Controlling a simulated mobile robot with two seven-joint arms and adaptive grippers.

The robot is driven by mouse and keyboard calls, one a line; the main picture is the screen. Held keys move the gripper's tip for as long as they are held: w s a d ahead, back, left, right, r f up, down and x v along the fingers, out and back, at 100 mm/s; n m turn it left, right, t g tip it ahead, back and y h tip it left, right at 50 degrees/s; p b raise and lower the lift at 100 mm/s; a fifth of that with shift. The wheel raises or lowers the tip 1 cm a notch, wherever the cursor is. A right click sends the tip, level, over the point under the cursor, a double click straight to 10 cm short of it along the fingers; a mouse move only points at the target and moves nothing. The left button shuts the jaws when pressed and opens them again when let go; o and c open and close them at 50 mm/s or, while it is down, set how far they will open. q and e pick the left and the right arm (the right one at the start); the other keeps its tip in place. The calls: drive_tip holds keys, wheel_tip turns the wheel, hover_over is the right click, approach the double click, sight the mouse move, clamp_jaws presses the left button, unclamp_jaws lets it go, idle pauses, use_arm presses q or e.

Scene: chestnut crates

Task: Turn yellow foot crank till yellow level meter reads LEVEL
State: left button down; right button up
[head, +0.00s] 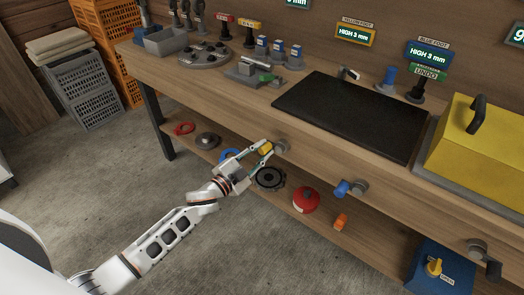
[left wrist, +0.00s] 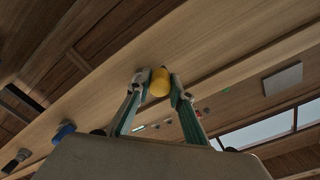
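The yellow foot crank has a yellow knob (head: 266,149) beside a grey hub (head: 281,146) on the bench's front edge. My left gripper (head: 262,152) reaches it from the left, with a fingertip on each side of the knob. In the left wrist view, the fingertips (left wrist: 158,84) close around the yellow knob (left wrist: 160,80) and appear to touch it. The yellow level meter (head: 355,33) on the back wall is labelled YELLOW FOOT and reads HIGH 3 mm. My right gripper is not in view.
A blue-knobbed crank (head: 343,188) sits further right on the front edge, under a blue foot meter (head: 427,56) reading HIGH 3 mm. A dark mat (head: 350,112) and a yellow box (head: 480,150) are on top. A lower shelf holds a red round object (head: 306,200).

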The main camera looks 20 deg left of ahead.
use_arm(q)
drive_tip(key=shift+f, duration=0.1)
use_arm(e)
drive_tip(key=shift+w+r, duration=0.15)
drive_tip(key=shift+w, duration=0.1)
